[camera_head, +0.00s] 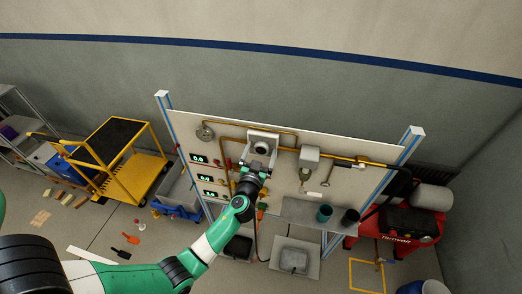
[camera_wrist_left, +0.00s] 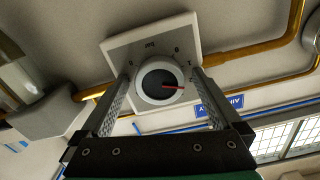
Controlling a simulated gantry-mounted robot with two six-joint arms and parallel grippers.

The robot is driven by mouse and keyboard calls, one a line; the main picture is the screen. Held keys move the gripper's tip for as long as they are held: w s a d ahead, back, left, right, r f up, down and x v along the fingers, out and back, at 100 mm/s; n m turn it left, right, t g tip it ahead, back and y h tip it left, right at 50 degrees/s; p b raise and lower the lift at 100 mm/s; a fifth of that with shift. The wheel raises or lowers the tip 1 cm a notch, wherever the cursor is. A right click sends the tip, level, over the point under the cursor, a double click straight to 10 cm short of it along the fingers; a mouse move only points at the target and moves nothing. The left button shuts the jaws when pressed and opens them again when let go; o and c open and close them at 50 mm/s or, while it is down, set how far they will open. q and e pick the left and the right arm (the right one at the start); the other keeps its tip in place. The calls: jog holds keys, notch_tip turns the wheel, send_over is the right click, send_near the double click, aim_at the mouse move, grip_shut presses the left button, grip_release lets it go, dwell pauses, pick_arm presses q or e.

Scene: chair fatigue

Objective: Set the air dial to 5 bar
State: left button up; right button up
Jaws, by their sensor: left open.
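The air dial (camera_head: 262,147) sits on a pale square plate on the upright panel. In the left wrist view the dial (camera_wrist_left: 160,82) is a round dark face with a white rim and a red pointer. The pointer points right and slightly down in that view, where the picture is upside down. Small marks and "bar" stand on the plate around it; most digits are too small to read. My left gripper (camera_head: 256,172) is at the dial. In the wrist view its open fingers (camera_wrist_left: 160,100) stand on either side of the knob; contact cannot be told. My right gripper is not seen.
Yellow pipes and a pressure gauge (camera_head: 204,132) run beside the dial. Green displays (camera_head: 199,159) are at the panel's left. A grey shelf (camera_head: 299,212) with dark cups juts out below. A red compressor (camera_head: 398,232) stands right, a yellow cart (camera_head: 128,181) left.

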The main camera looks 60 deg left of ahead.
pick_arm(q)
jog(key=c, duration=1.4)
jog(key=shift+m, duration=0.3)
jog(key=m+b, duration=0.1)
jog(key=m, duration=0.2)
jog(key=shift+m, duration=0.4)
jog(key=m, duration=1)
jog(key=shift+r+p, duration=0.1)
jog(key=shift+p, duration=0.2)
jog(key=m+p, duration=0.1)
jog(key=m, duration=0.4)
jog(key=shift+m, duration=0.3)
